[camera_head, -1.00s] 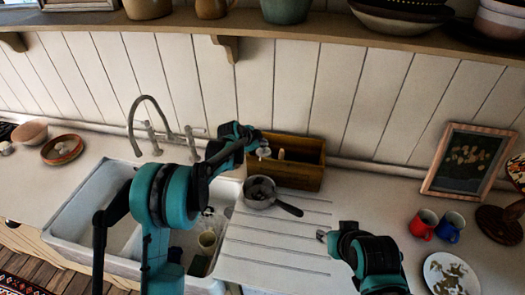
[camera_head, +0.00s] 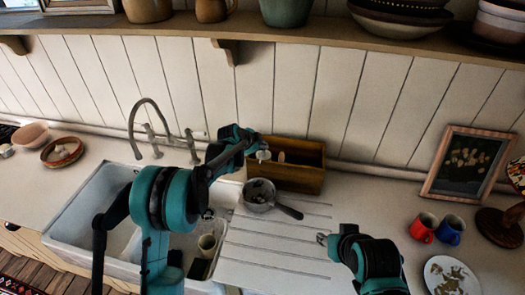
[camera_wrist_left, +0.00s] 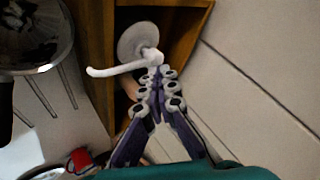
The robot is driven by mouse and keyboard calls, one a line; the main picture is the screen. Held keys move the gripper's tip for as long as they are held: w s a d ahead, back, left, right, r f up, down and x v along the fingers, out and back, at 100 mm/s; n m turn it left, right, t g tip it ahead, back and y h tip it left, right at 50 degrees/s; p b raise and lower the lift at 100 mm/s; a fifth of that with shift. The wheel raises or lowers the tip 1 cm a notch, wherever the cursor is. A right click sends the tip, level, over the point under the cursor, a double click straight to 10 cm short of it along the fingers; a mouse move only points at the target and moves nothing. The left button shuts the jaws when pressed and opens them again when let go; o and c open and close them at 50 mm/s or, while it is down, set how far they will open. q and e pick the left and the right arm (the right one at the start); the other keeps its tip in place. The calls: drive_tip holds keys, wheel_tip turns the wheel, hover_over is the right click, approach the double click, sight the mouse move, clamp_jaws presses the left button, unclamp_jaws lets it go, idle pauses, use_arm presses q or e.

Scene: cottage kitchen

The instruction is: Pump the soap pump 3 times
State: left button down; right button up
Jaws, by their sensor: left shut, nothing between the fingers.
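The soap pump's white head (camera_head: 263,155) shows at the left end of the wooden box, beside my left gripper. In the left wrist view the white pump head (camera_wrist_left: 128,67) has a long nozzle pointing left and a pale round disc behind it. My left gripper (camera_head: 257,143) is shut and empty. Its fingertips (camera_wrist_left: 159,78) are at the pump head in the wrist view; I cannot tell if they touch it. The bottle below is mostly hidden. My right gripper (camera_head: 322,239) is over the counter at right, away from the pump, its jaws too small to read.
The wooden box (camera_head: 300,180) stands against the wall. A metal strainer or pan (camera_head: 258,194) lies in front of it. The sink (camera_head: 85,225) and faucet (camera_head: 150,125) are left. Red (camera_head: 422,227) and blue (camera_head: 451,230) mugs stand right. The grooved drainboard (camera_head: 280,240) is mostly clear.

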sight(263, 151)
use_arm(q)
drive_tip(key=shift+f, duration=0.1)
drive_tip(key=shift+f+b, duration=0.4)
drive_tip(key=shift+b, duration=0.15)
drive_tip(key=shift+r, duration=0.45)
idle(0.3)
drive_tip(key=shift+r+p, duration=1.8)
drive_tip(key=shift+r, duration=1.25)
